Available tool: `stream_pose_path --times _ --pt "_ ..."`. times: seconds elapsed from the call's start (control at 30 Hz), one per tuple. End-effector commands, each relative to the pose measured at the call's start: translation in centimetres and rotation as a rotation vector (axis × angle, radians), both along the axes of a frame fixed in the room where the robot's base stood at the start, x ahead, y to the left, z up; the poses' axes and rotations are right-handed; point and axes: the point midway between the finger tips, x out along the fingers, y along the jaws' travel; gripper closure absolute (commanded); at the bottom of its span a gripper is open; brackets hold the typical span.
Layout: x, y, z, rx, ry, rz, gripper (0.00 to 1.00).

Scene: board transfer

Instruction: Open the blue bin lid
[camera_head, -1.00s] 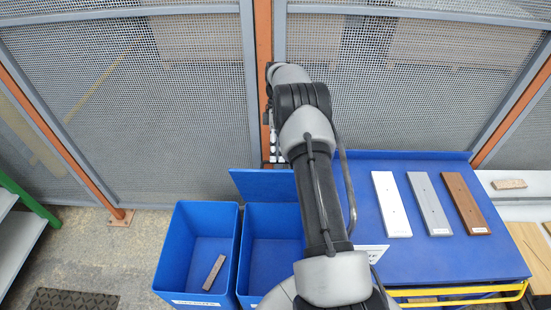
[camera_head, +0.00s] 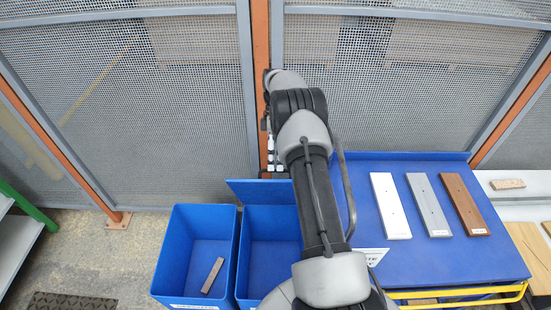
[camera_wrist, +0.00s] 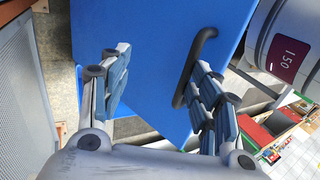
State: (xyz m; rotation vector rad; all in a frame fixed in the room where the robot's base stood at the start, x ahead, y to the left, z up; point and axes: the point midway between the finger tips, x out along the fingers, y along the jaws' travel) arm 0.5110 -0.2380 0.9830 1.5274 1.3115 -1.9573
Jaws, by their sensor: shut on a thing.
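The blue bin lid (camera_head: 262,192) stands raised at the back of the right blue bin (camera_head: 270,240), whose inside shows in the head view. In the wrist view the lid (camera_wrist: 150,30) is a broad blue panel with a black handle (camera_wrist: 193,62). My gripper (camera_wrist: 160,62) has one finger at the left of the panel and the other against the handle's side. It is shut on the lid, though the exact contact is hard to see. In the head view my arm hides the gripper and part of the lid.
A left blue bin (camera_head: 200,240) stands open with a small brown block (camera_head: 212,275) inside. A blue table (camera_head: 440,262) at right carries a white board (camera_head: 390,205), a grey board (camera_head: 429,205) and a brown board (camera_head: 465,205). A mesh fence (camera_head: 150,110) stands behind.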

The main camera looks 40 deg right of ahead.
Motion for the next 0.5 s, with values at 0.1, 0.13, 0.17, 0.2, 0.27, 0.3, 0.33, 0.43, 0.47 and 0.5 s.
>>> stream_pose_path --times 0.1,0.13,0.17,0.2,0.27,0.3,0.33,0.43,0.47,0.5 --pt "0.0 -0.3 -0.6 -0.008 -0.004 -0.001 0.62" --pt "0.0 -0.3 -0.6 -0.008 -0.004 -0.001 0.63" --pt "0.1 -0.3 -0.5 -0.009 -0.005 -0.001 0.63" --pt "0.2 -0.4 -0.3 -0.009 -0.006 -0.001 0.64" --pt "0.4 -0.5 0.1 -0.010 -0.007 -0.001 0.68" --pt "0.6 -0.6 0.6 -0.010 -0.008 -0.002 0.70" --pt "0.7 -0.7 1.0 -0.010 -0.008 -0.002 0.70" --pt "1.3 -1.1 2.5 -0.009 -0.007 -0.002 0.70" --pt "1.4 -1.2 3.0 -0.008 -0.008 -0.002 0.70" --pt "1.7 -1.3 3.7 -0.008 -0.008 -0.002 0.70"
